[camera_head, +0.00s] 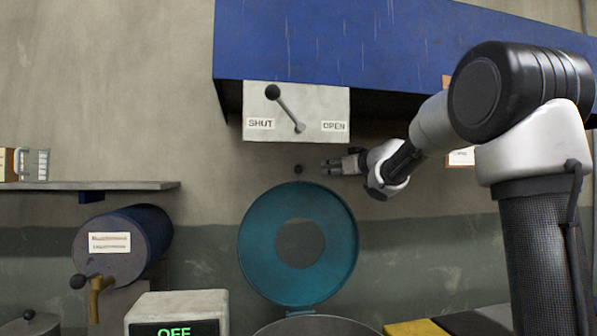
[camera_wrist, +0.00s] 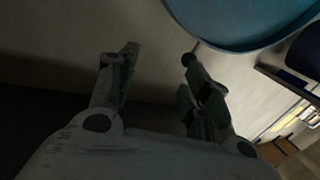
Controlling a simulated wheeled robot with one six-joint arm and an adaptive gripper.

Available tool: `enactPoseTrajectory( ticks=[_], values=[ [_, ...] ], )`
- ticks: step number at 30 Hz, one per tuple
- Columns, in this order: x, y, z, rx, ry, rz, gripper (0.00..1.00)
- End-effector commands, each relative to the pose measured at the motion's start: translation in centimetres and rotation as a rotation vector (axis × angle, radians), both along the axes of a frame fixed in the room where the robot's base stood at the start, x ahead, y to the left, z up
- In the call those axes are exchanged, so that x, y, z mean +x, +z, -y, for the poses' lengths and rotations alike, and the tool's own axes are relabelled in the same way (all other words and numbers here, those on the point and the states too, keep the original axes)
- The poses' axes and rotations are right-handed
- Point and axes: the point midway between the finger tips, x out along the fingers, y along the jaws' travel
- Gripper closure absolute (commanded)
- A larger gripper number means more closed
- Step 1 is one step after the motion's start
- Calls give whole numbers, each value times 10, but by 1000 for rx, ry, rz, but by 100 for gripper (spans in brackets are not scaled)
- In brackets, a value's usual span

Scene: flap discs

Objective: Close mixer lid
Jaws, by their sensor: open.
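The teal mixer lid (camera_head: 258,245) stands open and upright behind the mixer bowl (camera_head: 315,326), whose rim shows at the bottom edge. A small dark knob (camera_head: 298,169) is just above the lid's top edge. My gripper (camera_head: 327,167) is open and empty, a little right of the knob, with its fingers pointing left. In the wrist view the lid (camera_wrist: 240,25) is at the upper right, and the knob (camera_wrist: 188,59) shows by the tip of the right finger. I cannot tell whether they touch.
A lever panel (camera_head: 260,132) marked SHUT and OPEN hangs above my gripper, under a blue hood (camera_head: 400,45). A dark blue drum (camera_head: 125,243) with a tap and a box reading OFF (camera_head: 178,312) stand at the left. The wall between lid and drum is clear.

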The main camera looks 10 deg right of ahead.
Motion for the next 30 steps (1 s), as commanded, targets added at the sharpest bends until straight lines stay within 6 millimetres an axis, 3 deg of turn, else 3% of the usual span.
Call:
enactPoseTrajectory(
  ticks=[1, 4, 11, 15, 22, 30],
  values=[
    [15, -3, -13, 9, 72, 14, 51],
    [29, -5, -36, 27, 196, 32, 51],
    [48, -9, -62, 39, 281, 35, 51],
    [68, -9, -76, 39, 279, 35, 51],
    [92, -9, -93, 40, 277, 35, 51],
    [97, -9, -96, 39, 275, 36, 51]
  ],
)
